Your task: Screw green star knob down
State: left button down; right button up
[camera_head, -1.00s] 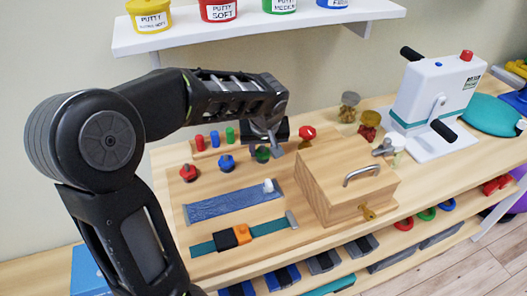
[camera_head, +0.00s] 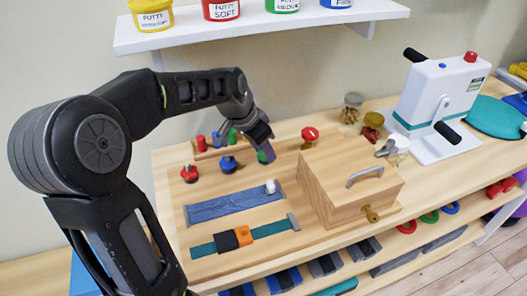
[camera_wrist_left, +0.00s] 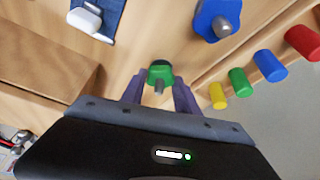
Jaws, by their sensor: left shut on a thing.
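The green star knob (camera_wrist_left: 160,72) sits on its bolt on the wooden board, and the bolt end shows below it in the left wrist view. My left gripper (camera_wrist_left: 158,88) is shut on the green knob, one finger on each side. In the head view, the left gripper (camera_head: 265,153) comes down over the knob and hides most of it. My right gripper is not in view.
A blue star knob (camera_head: 228,164) and a red star knob (camera_head: 189,174) stand to the left. A wooden box (camera_head: 345,185) with a metal handle stands close on the right. Coloured pegs (camera_wrist_left: 238,82) stand behind the knobs. A red knob (camera_head: 309,135) stands behind the box.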

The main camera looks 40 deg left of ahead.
pick_arm(q)
jog(key=m+b, duration=0.1)
jog(key=m, duration=0.1)
jog(key=m+h+b, duration=0.1)
jog(key=m, duration=0.1)
jog(key=shift+w+a+m+g+h, duration=0.2)
jog(key=shift+m+g+h, duration=0.1)
jog(key=shift+r+m+h, duration=0.1)
jog(key=shift+m+h, duration=0.2)
jog(key=shift+m, duration=0.6)
jog(key=shift+r+m+g, duration=0.1)
jog(key=shift+m+g, duration=0.4)
jog(key=shift+m, duration=0.4)
jog(key=m+g, duration=0.1)
jog(key=m, duration=0.1)
jog(key=shift+w+m+h+p, duration=0.1)
jog(key=shift+m+h+p, duration=0.2)
jog(key=shift+m+h, duration=0.1)
jog(key=shift+w+a+r+m+g+p, duration=0.1)
jog(key=shift+m+g+p, duration=0.7)
jog(key=shift+m, duration=0.9)
